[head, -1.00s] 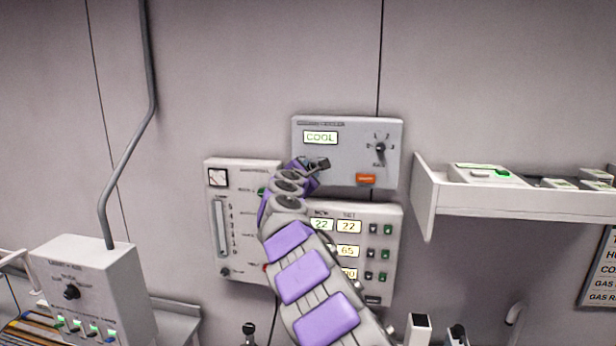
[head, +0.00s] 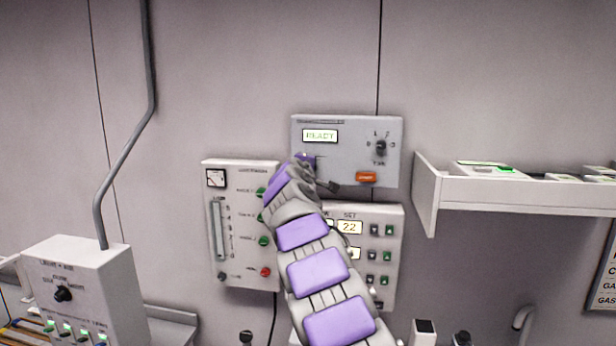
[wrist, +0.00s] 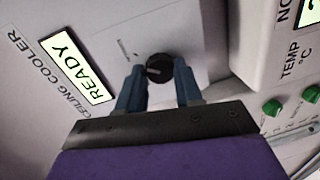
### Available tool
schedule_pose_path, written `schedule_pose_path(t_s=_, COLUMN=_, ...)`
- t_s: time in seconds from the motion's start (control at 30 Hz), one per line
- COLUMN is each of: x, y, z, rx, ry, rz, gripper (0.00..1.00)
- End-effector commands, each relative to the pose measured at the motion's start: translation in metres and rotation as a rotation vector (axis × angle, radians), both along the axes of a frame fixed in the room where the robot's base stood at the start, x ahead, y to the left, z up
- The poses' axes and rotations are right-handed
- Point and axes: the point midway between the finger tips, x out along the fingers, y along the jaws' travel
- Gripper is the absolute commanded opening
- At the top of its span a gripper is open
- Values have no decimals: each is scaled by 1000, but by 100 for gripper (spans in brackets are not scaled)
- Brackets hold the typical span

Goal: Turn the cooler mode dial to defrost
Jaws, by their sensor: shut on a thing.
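The ceiling cooler panel (head: 345,158) is a grey box on the wall, and its display (head: 320,136) reads READY. The same display shows in the wrist view (wrist: 78,68). The black mode dial (wrist: 158,68) is round with a pale pointer line. My gripper (wrist: 160,75) has one blue finger on each side of the dial and is shut on it. Most markings around the dial are hidden or too small to read. In the head view my arm covers the dial and the fingers.
A second knob (head: 381,146) and an orange button (head: 366,177) are on the cooler panel's right side. A panel of set values (head: 385,215) sits just below, partly behind my arm. A panel with a gauge (head: 216,178) is left, and a white shelf (head: 500,210) is right.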

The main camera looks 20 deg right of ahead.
Motion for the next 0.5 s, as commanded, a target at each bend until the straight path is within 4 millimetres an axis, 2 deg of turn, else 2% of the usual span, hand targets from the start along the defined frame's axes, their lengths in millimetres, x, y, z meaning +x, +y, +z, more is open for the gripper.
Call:
schedule_pose_path(t_s=0.03, x=1, y=-2, z=-10, rx=32, ry=-5, rz=-5, gripper=4)
schedule_pose_path(t_s=0.5, x=2, y=-3, z=-10, rx=169, ry=-94, rz=-8, gripper=4)
